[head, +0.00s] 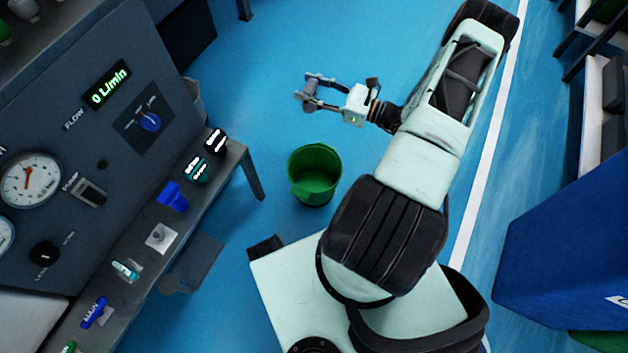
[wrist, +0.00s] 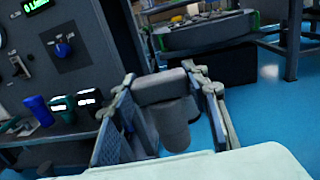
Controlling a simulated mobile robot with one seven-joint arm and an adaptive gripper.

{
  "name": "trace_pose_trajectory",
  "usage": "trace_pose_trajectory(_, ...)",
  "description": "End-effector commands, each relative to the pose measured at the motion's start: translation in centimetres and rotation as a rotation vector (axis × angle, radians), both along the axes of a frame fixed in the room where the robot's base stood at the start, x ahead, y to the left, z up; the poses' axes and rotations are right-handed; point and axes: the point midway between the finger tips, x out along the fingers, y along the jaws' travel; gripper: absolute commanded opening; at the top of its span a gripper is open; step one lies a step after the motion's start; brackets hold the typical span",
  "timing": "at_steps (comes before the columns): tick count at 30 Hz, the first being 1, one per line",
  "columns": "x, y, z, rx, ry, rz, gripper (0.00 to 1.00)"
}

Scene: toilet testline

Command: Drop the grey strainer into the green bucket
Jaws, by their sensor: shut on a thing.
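The green bucket (head: 314,180) stands on the blue floor in the head view, upright with its open top facing up. My gripper (head: 308,92) is above it in the picture, off to the side of the bucket's opening. It is shut on the grey strainer (head: 310,98), which is small in the head view. In the wrist view, the strainer (wrist: 163,88) shows as a grey block between the fingertips of my gripper (wrist: 188,85). A grey rounded body shows below the block; I cannot tell for sure whether it is part of it. The bucket is not visible in the wrist view.
A blue bin (head: 570,245) stands at the right. Blue floor around the bucket and gripper is clear.

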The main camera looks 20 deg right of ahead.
Motion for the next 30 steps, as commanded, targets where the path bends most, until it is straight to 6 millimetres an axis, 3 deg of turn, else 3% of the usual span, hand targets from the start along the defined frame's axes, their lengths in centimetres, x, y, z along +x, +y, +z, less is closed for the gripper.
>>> trace_pose_trajectory(1,-0.6,-0.4,-2.9,0.003,0.005,-0.014,0.15)
trace_pose_trajectory(6,-2.8,-1.0,-10.4,-0.007,0.014,-0.046,0.15)
trace_pose_trajectory(12,-5.3,-0.7,-16.7,-0.016,0.022,-0.065,0.15)
trace_pose_trajectory(18,-6.4,-0.3,-19.1,-0.022,0.023,-0.071,0.15)
trace_pose_trajectory(30,-6.6,-0.2,-22.6,-0.022,0.025,-0.07,0.15)
